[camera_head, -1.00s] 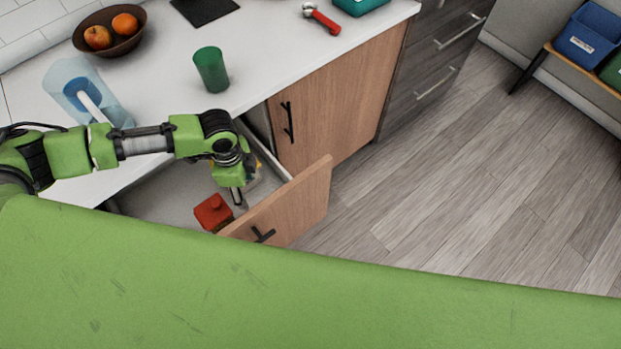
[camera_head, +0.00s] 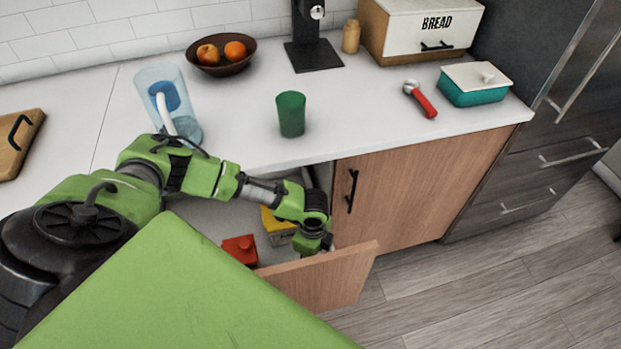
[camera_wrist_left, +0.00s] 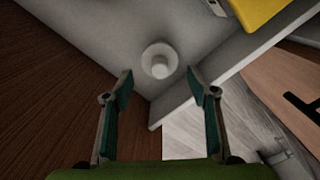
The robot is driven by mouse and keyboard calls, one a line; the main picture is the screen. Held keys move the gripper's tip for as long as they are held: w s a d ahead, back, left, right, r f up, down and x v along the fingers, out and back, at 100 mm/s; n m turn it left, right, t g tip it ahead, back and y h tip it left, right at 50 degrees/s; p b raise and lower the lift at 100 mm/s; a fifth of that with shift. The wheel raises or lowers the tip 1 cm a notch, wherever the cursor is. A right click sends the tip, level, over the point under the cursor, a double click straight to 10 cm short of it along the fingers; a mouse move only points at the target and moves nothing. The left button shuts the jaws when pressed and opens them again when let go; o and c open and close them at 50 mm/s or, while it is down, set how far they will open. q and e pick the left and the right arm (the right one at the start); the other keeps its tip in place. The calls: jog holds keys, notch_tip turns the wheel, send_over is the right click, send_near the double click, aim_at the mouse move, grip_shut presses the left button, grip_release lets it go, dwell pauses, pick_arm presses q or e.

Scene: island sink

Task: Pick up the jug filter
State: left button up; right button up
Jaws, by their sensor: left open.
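A white round piece with a raised round middle, which looks like the jug filter (camera_wrist_left: 158,60), sits in a grey drawer corner in the left wrist view. I cannot make it out in the head view, where my arm covers that part of the drawer. My left gripper (camera_wrist_left: 158,84) is open, its two fingertips on either side of the white piece's near edge, with nothing gripped. In the head view the left gripper (camera_head: 318,243) is low in the open drawer, near its wooden front (camera_head: 322,281). My right gripper is not in view.
A red item (camera_head: 240,249) and a yellow box (camera_head: 277,228) lie in the drawer left of my gripper. A clear jug (camera_head: 165,100) with blue and white parts and a green cup (camera_head: 291,114) stand on the counter above. A closed cabinet door (camera_head: 410,197) is to the right.

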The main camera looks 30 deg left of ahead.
pick_arm(q)
jog(key=shift+a+f, duration=0.15)
jog(key=shift+f, duration=1.25)
jog(key=shift+a+f, duration=0.1)
jog(key=shift+f, duration=1.25)
jog(key=c, duration=1)
